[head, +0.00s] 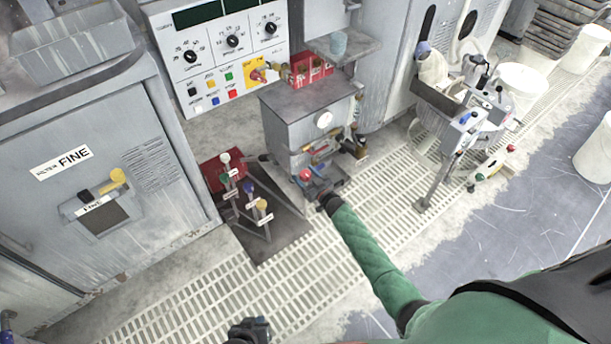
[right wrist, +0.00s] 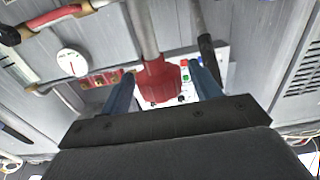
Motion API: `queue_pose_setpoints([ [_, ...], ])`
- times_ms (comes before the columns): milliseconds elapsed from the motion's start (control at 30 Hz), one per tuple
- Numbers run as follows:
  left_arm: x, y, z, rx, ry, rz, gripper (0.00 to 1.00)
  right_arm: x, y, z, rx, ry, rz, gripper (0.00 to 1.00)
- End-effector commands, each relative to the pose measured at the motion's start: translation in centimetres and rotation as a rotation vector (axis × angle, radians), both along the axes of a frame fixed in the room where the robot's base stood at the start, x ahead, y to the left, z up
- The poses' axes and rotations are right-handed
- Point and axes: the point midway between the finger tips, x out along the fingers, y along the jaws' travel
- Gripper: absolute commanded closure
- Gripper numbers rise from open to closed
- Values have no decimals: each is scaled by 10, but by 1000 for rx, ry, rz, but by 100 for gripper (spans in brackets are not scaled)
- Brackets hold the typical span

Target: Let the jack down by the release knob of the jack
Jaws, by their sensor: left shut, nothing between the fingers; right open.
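A red knob (head: 305,174) on a metal rod stands low in front of a grey cabinet; I take it for the jack's release knob. In the right wrist view the red knob (right wrist: 158,82) lies between the two blue fingers of my right gripper (right wrist: 162,78), with visible gaps at its sides. My right gripper (head: 317,189) is open at the knob in the head view, its arm reaching in from the lower right. The jack's body is hard to tell from the fittings around it. My left gripper (head: 250,329) is shut and empty at the bottom edge, far from the knob.
A row of levers with coloured knobs (head: 248,187) stands left of the red knob. The grey cabinet (head: 303,128) with a gauge and pipes is behind it. A control panel (head: 225,50) is on the wall. The pale floor grating (head: 215,302) is clear in front.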

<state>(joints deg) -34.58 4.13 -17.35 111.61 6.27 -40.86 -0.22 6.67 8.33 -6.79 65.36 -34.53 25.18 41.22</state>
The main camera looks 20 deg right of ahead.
Motion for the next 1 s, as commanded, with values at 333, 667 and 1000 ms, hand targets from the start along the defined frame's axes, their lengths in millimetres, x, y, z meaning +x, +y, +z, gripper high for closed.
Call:
queue_pose_setpoints([
  [333, -1, 0, -1, -1, 1, -1, 100, 2, 1, 0, 0, 0, 0, 43],
  [667, -1, 0, -1, 1, 2, 0, 100, 2, 0, 0, -1, 0, 1, 82],
  [1000, 0, 0, 2, 3, 8, -3, 100, 3, -2, 1, -5, -2, 76, 82],
])
